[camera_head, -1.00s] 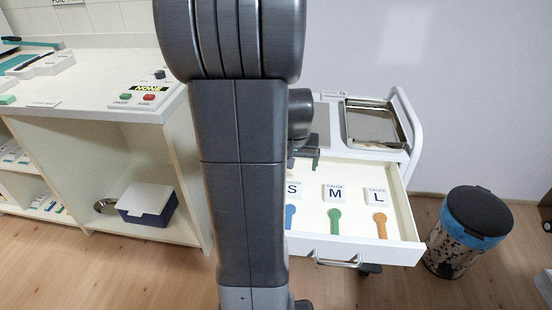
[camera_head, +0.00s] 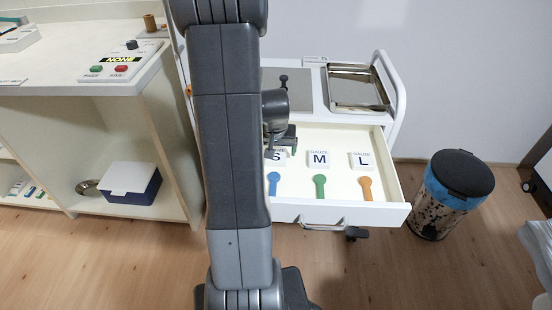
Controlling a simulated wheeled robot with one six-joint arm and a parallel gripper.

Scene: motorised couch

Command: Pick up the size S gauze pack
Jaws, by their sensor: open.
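The size S gauze pack (camera_head: 276,160) is a white pack with a dark S, lying in the open drawer (camera_head: 394,207) of the white trolley. Its upper part is hidden behind my gripper. The M pack (camera_head: 319,159) and the L pack (camera_head: 362,161) lie to its right in the same row. My gripper (camera_head: 277,152) is open, at the left part of the drawer, over or just behind the S pack. Its fingertips are small and dark here, and I cannot tell whether they touch the pack.
Blue (camera_head: 273,183), green (camera_head: 319,187) and orange (camera_head: 366,188) handled items lie in front of the packs. A metal tray (camera_head: 358,88) sits on the trolley top. A bin (camera_head: 453,193) stands right. A counter (camera_head: 60,75) with buttons and a blue box (camera_head: 131,184) are left.

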